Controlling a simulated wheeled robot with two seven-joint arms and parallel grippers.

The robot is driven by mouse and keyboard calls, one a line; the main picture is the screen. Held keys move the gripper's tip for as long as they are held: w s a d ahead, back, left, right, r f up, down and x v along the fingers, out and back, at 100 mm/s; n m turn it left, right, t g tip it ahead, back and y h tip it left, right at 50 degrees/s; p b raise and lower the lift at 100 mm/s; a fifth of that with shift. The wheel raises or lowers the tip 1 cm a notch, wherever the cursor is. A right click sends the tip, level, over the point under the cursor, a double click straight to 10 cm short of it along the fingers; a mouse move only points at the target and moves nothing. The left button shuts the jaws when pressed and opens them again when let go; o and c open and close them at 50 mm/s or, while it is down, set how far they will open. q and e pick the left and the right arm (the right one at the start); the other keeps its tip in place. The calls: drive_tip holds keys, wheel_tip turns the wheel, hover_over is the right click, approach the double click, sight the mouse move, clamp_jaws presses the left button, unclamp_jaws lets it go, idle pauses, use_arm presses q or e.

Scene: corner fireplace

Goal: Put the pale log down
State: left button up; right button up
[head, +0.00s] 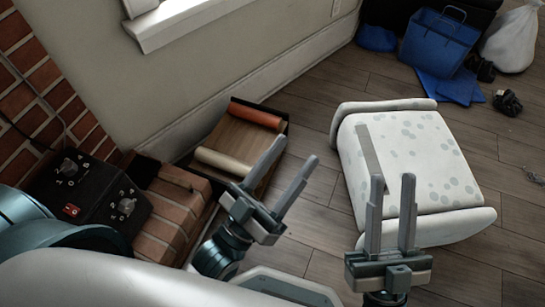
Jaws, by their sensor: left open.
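The pale log (222,163) lies in the open wooden box (225,137) on the floor by the wall. An orange-red log (255,114) lies at the far end of the same box. My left gripper (294,152) is open with nothing between its fingers. It is at the box's right side, and its left finger overlaps the view near the log's right end. I cannot tell whether they touch. My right gripper (392,180) is open and empty, its fingers pointing up the picture in front of the white seat.
A spotted white padded seat (425,160) stands right of the box. A brick ledge (172,215) with a dark control box (85,195) is at left. A blue bag (438,42) and a white sack (512,38) are at the back right. Wooden floor (312,105) is clear between box and seat.

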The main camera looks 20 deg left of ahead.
use_arm(q)
drive_tip(key=s+a+r+t, duration=0.1)
drive_tip(key=s+r+t, duration=0.2)
drive_tip(key=r, duration=0.3)
drive_tip(key=shift+s+a+m+y, duration=0.3)
drive_tip(key=shift+s+a+m, duration=0.1)
drive_tip(key=shift+s, duration=0.45)
drive_tip(key=shift+f, duration=0.1)
drive_tip(key=shift+c, duration=0.3)
drive_tip(key=c, duration=0.5)
drive_tip(key=shift+a, duration=0.15)
